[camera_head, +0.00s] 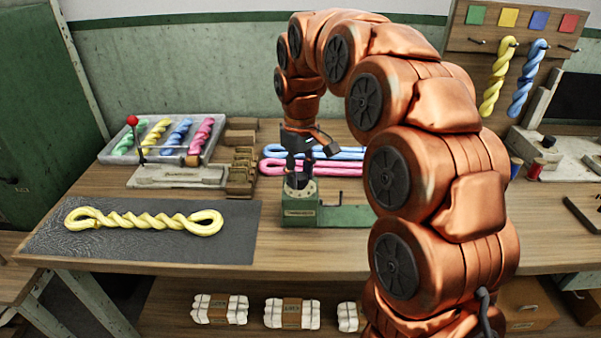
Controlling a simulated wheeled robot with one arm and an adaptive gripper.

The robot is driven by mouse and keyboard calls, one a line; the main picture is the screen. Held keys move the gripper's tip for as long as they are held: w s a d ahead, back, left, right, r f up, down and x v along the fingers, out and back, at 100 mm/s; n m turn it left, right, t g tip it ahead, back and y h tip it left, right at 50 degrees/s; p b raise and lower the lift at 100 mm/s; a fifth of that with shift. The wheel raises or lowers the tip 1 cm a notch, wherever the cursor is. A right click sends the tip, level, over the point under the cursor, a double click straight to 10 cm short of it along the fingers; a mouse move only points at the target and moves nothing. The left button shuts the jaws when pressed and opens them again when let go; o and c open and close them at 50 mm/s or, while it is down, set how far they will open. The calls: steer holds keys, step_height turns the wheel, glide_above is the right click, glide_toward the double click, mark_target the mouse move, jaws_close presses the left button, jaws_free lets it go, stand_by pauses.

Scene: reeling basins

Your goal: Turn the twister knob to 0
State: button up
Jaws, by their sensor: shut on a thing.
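The twister (338,216) is a small green machine on the workbench, at the middle of the picture. Its dark knob (297,181) stands on a round pale dial (299,192) at the machine's left end. My gripper (297,168) points straight down over the dial and is shut on the knob. The fingers and the knob are both dark and hard to tell apart. The dial's marks are too small to read, so I cannot tell the knob's setting.
A twisted yellow skein (145,221) lies on a grey mat (236,214) at the left. Blue (350,153) and pink (335,169) skeins lie behind the twister. A tray (211,144) of coloured skeins and a red-balled lever (133,122) stand behind left. My arm covers the right middle.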

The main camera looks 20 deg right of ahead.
mark_target(300, 176)
steer(key=shift+n, duration=0.3)
steer(key=o, duration=1.1)
steer(key=shift+o, duration=0.2)
step_height(300, 176, up, 12)
stand_by(0.4)
steer(key=shift+s, duration=0.1)
